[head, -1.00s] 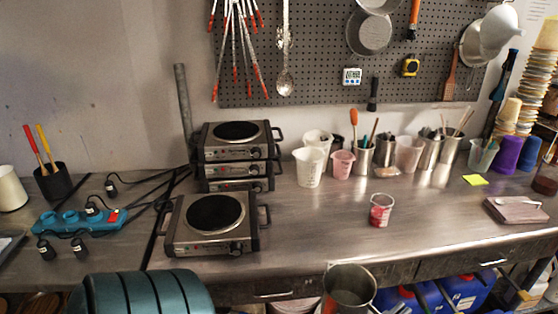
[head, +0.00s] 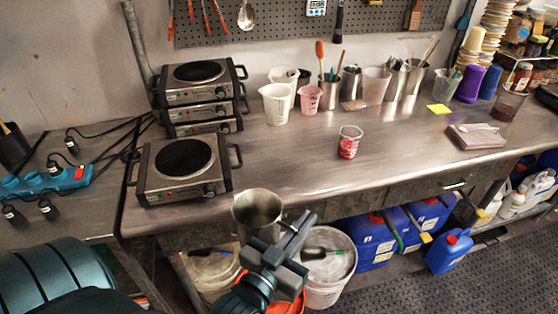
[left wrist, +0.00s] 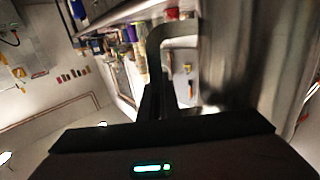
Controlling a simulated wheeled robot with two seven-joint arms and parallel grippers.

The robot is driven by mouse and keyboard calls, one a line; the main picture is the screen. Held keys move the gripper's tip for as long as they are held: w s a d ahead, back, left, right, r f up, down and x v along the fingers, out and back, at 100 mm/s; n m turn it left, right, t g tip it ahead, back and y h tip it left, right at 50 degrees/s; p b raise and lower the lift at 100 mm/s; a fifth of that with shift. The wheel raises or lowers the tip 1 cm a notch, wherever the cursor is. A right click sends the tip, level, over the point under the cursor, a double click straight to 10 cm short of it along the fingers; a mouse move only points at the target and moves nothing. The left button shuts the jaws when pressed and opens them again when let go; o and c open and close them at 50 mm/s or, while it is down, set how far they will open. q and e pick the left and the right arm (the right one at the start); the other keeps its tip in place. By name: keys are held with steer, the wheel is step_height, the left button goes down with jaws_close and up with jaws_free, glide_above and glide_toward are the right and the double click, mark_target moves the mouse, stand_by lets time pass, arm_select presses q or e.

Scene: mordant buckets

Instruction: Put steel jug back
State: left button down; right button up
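The steel jug (head: 257,212) is a shiny open metal vessel at the front edge of the bench in the head view, right of and in front of the hotplates. It looks upright, with its mouth facing up. My left gripper (head: 297,240) is at its right side, and its fingers look shut on the handle. In the left wrist view the jug's bent handle (left wrist: 180,32) runs down to the dark fingers (left wrist: 163,98), and its steel wall (left wrist: 240,60) fills the right. I cannot tell whether its base touches anything. My right gripper is not in view.
One hotplate (head: 183,168) stands in front of stacked hotplates (head: 200,95). A red-stained cup (head: 349,143) stands mid-bench. White beakers (head: 277,103) and tool-filled cups line the back. The front bench (head: 300,175) between hotplate and cup is clear. A white bucket (head: 328,270) sits below.

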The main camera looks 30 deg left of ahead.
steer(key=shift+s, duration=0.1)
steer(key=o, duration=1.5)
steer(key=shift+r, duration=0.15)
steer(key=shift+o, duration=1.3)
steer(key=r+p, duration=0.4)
steer(key=p, duration=0.1)
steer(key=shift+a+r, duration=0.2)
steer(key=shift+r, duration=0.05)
arm_select(q)
steer(key=w+a+r+p, duration=0.1)
steer(key=w+a+r, duration=0.1)
steer(key=w, duration=1.1)
steer(key=w+a+r+y+p, duration=0.1)
steer(key=w+r, duration=0.4)
steer(key=w, duration=0.9)
steer(key=shift+a+r+p, duration=0.2)
steer(key=shift+a+p, duration=0.25)
steer(key=shift+p, duration=0.35)
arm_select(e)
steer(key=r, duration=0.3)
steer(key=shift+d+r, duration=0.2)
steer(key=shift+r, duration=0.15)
